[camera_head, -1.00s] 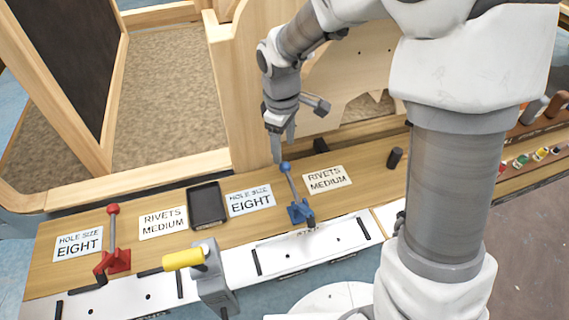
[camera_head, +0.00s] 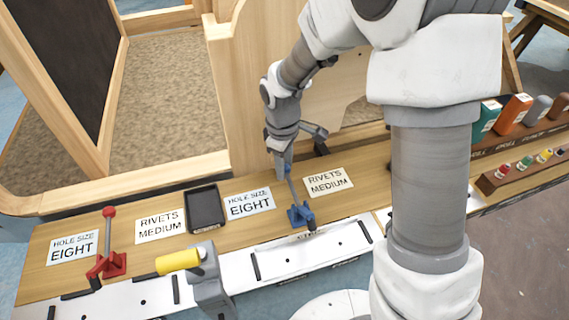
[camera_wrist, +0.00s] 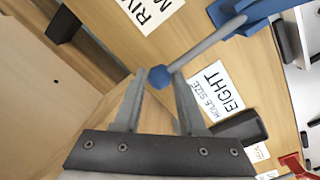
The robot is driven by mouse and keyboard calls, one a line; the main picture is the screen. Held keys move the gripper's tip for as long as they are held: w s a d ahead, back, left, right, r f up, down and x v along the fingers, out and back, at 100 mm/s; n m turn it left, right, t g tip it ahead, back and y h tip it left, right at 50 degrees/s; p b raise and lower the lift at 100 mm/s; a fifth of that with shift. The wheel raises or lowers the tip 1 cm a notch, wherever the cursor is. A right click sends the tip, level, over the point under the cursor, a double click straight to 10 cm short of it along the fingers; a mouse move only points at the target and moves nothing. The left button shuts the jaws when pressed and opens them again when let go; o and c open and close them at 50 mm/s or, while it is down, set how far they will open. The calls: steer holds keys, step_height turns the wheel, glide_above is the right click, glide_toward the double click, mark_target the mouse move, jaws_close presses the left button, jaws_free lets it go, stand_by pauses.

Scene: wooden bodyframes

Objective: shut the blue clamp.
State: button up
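The blue clamp (camera_head: 301,215) stands on the wooden bench's front edge, its grey lever sloping up and back to a blue ball knob (camera_head: 287,168). In the wrist view the knob (camera_wrist: 159,77) shows at the fingertips, between the two fingers, with the lever (camera_wrist: 208,45) running off to the upper right. My gripper (camera_head: 282,160) is at the knob, pointing down. In the wrist view my gripper (camera_wrist: 161,80) has its fingers apart, one on each side of the knob. I cannot tell whether either finger touches it.
A red clamp (camera_head: 106,264) and a yellow-handled clamp (camera_head: 180,261) stand to the left. A black tray (camera_head: 206,208) and printed cards (camera_head: 249,203) lie on the bench. A tall wooden panel (camera_head: 245,110) rises behind. Bottles (camera_head: 514,113) stand at the right.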

jaws_close()
stand_by(1.0)
